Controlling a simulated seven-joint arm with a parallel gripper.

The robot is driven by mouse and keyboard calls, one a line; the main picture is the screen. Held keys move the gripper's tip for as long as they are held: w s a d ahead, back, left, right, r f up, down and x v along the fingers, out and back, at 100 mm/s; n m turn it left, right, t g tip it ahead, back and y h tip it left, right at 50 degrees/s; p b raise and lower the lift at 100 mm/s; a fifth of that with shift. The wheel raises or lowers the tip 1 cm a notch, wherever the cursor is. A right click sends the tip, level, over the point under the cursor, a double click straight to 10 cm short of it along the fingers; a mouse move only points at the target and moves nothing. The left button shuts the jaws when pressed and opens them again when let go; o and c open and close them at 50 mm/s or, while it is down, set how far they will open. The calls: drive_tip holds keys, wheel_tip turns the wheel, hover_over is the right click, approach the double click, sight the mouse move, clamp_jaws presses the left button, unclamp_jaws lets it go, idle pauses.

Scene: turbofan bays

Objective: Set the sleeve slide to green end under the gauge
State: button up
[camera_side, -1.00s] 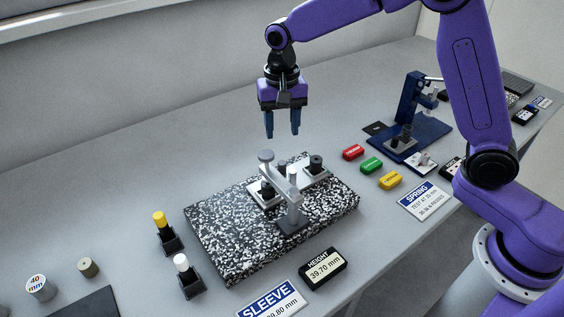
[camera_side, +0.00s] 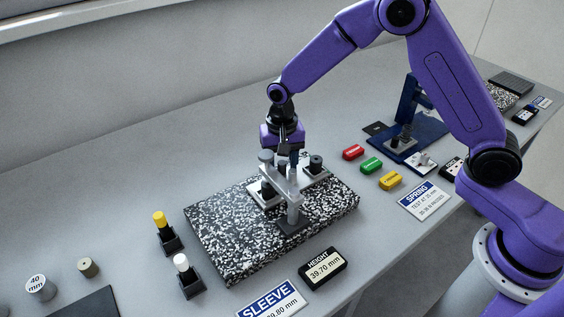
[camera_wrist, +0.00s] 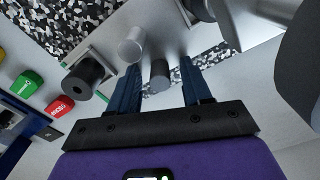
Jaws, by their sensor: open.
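The sleeve slide is a pale metal plate (camera_side: 313,178) on the speckled granite block (camera_side: 225,243), with a black sleeve (camera_side: 316,163) at its right end and another black piece (camera_side: 267,190) at its left, by the gauge. The gauge (camera_side: 293,212) is a grey post with an arm reaching over the slide. My gripper (camera_side: 290,162) is low over the slide, behind the gauge arm, fingers down. In the wrist view my open gripper (camera_wrist: 160,88) has a dark grey peg (camera_wrist: 160,75) between its fingers; contact is unclear. A thin green strip (camera_wrist: 103,97) shows near the right-end sleeve.
The height display (camera_side: 323,268) reads 39.70 mm, beside the SLEEVE card (camera_side: 272,302). Yellow-topped (camera_side: 160,219) and white-topped (camera_side: 181,262) pieces stand in black holders at left. Red (camera_side: 353,152), green (camera_side: 371,165) and yellow (camera_side: 390,180) blocks lie right of the granite.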

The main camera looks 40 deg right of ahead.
clamp_jaws()
drive_tip(key=shift+a, duration=2.45)
unclamp_jaws()
wheel_tip(320, 180, up, 18)
drive_tip(key=shift+f, duration=0.25)
